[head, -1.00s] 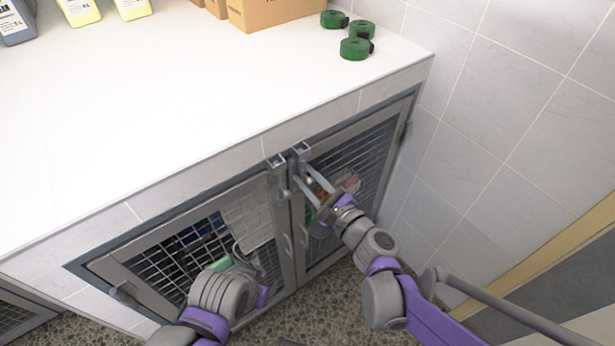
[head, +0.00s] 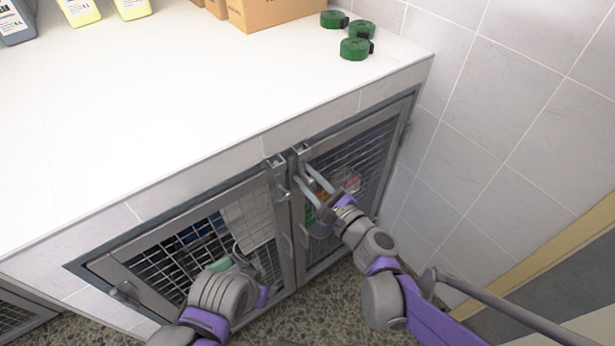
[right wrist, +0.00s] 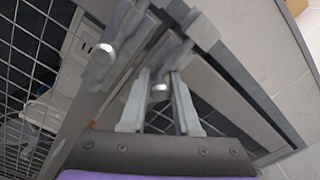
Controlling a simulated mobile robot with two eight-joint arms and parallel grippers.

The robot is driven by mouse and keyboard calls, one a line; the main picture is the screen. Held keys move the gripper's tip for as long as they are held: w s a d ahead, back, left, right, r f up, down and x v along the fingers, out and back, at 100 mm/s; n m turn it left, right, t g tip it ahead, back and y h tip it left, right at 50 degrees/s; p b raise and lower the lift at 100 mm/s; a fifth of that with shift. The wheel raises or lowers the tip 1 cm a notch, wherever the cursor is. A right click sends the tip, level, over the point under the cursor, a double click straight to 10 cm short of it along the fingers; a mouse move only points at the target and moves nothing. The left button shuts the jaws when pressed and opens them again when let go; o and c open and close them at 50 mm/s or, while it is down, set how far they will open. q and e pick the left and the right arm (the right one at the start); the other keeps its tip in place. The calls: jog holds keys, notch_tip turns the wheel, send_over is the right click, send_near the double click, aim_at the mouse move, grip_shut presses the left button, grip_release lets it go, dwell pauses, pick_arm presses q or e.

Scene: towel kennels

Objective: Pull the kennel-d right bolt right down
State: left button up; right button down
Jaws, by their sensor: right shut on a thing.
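Two metal bolts sit side by side at the top of the kennel front, where the two mesh doors meet. The right bolt (head: 301,153) has its housing in the right wrist view (right wrist: 200,28), and its round knob (right wrist: 159,92) shows between my fingers. My right gripper (head: 312,187) is shut on this knob; its two fingers (right wrist: 159,100) stand on either side of it. The left bolt (head: 279,172) is beside it, free of my fingers, with its own knob in the right wrist view (right wrist: 103,53). My left arm's wrist (head: 222,292) is low before the left door; its fingers are hidden.
The left mesh door (head: 185,250) and right mesh door (head: 355,150) are closed under a white counter (head: 200,110). Green rolls (head: 355,48), a cardboard box (head: 275,10) and bottles stand on top. A tiled wall (head: 500,110) bounds the right side.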

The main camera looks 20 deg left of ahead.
jog(key=shift+f, duration=0.1)
notch_tip(320, 180, down, 3)
jog(key=shift+f+b, duration=0.2)
jog(key=shift+b, duration=0.85)
jog(key=c, duration=0.7)
grip_release()
jog(key=shift+c, duration=0.2)
jog(key=shift+d, duration=0.1)
